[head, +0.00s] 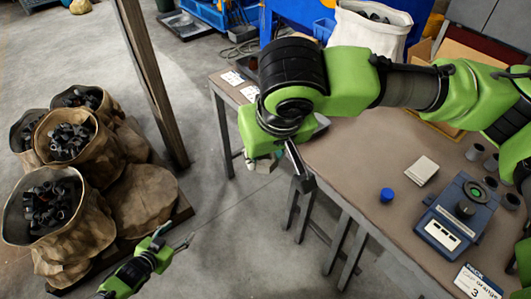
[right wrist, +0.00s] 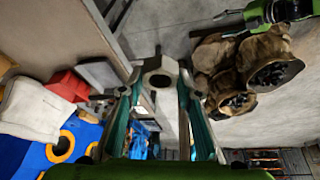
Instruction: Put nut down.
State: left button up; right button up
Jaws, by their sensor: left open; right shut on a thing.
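A grey nut (right wrist: 158,79) with a dark round hole shows in the right wrist view, between the fingertips of my right gripper (right wrist: 158,88). The right gripper is shut on it and holds it up in the air. In the head view my own right arm hides most of that gripper and the nut. My left gripper (head: 176,237) is open and empty above the floor at the lower middle left, beside the sacks. The left arm also shows at the top right of the right wrist view.
Sacks (head: 85,225) filled with dark parts stand on a pallet at left. A brown table (head: 350,150) holds a blue scale (head: 455,222), a blue cap (head: 387,195), a pale box (head: 422,170) and several grey cylinders. A wooden post (head: 150,80) stands between. The central floor is clear.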

pick_arm(q)
jog(key=s+f+n+g+y, duration=0.2)
jog(key=s+f+g, duration=0.3)
jog(key=s+f, duration=1.15)
jog(key=s+d+f+g, duration=0.1)
jog(key=s+d+f, duration=0.1)
jog(key=s, duration=0.5)
jog(key=s+d+f+g, duration=0.2)
jog(key=s+d+f, duration=0.1)
jog(key=s, duration=0.5)
jog(key=s+d+f+g, duration=0.1)
jog(key=s+d+f, duration=0.1)
jog(key=s, duration=0.6)
jog(key=shift+s+d+f+n+g, duration=0.15)
jog(key=shift+d+f+n+g, duration=0.15)
jog(key=shift+d, duration=0.5)
